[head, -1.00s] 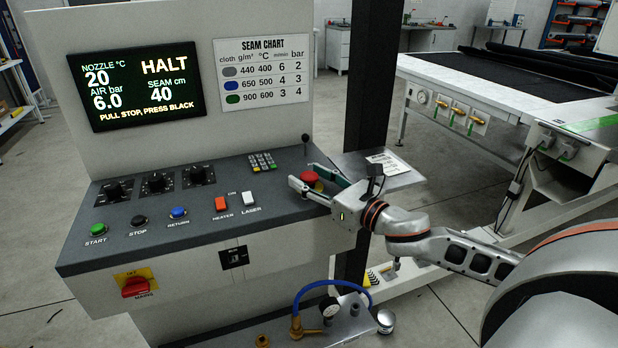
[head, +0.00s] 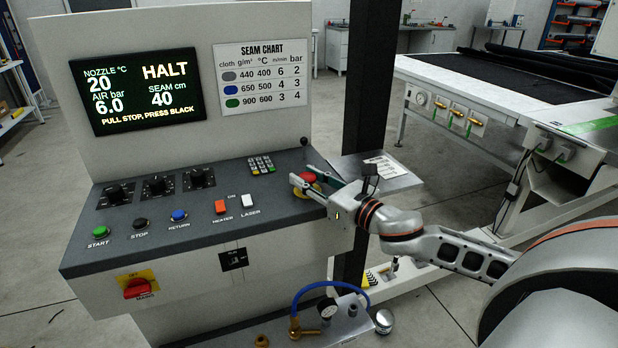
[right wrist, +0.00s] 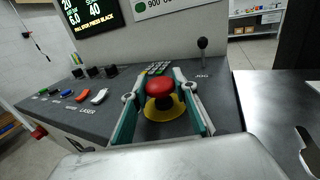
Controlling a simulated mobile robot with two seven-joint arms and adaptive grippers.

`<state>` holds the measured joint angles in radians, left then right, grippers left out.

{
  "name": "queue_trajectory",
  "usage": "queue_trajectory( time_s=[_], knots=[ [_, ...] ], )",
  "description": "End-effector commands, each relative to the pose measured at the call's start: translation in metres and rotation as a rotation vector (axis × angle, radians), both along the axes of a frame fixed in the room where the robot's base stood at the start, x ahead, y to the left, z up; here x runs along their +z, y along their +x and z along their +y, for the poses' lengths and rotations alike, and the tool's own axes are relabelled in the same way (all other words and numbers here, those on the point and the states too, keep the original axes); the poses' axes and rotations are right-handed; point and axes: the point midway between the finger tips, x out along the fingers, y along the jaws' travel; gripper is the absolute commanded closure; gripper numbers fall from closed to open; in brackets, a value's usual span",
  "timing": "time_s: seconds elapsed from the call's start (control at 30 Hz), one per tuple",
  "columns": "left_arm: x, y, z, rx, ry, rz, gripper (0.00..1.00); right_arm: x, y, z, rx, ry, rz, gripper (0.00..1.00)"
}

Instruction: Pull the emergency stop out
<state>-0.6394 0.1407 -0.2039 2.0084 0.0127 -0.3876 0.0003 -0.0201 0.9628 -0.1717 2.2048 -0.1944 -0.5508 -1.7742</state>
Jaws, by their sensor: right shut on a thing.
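The emergency stop is a red mushroom button (head: 308,177) on a yellow disc, at the right end of the dark console top (head: 215,205). In the right wrist view the red button (right wrist: 159,87) stands between my two fingers, with the yellow disc (right wrist: 165,112) under it. My right gripper (head: 315,182) reaches in from the right and is shut on the button, one finger on each side. The screen (head: 137,90) reads HALT and "PULL STOP, PRESS BLACK". My left gripper is not in view.
A black joystick (right wrist: 203,45) labelled JOG stands behind the button. A small keypad (head: 262,165) and the red and white switches (head: 221,206) lie to the left.

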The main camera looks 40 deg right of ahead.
Motion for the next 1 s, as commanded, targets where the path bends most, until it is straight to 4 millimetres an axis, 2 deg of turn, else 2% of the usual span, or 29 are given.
queue_trajectory(
  time_s=[0.03, 0.07, 0.33, 0.37, 0.4, 0.43, 0.77, 1.0],
  knots=[
    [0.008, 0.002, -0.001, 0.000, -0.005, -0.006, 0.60, 0.009, 0.000, 0.000, 0.000, -0.002, -0.006, 1.00],
    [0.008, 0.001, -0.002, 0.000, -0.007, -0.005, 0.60, 0.009, 0.000, 0.000, 0.000, -0.002, -0.005, 1.00],
    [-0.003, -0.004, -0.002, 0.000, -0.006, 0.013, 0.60, 0.007, 0.000, 0.000, 0.000, -0.001, -0.007, 1.00],
    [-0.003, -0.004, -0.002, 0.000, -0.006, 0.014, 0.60, 0.007, 0.000, 0.000, 0.000, -0.001, -0.007, 0.67],
    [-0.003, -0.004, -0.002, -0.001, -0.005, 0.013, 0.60, 0.007, 0.000, 0.000, 0.000, -0.002, -0.007, 0.56],
    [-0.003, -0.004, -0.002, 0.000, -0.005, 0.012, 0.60, 0.007, 0.000, 0.000, 0.000, -0.002, -0.007, 0.54],
    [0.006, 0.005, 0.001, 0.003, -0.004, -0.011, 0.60, 0.004, 0.000, 0.000, 0.000, -0.001, -0.002, 0.54],
    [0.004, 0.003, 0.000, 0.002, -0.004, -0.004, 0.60, 0.002, -0.015, -0.003, 0.000, -0.001, 0.002, 0.54]
  ],
)
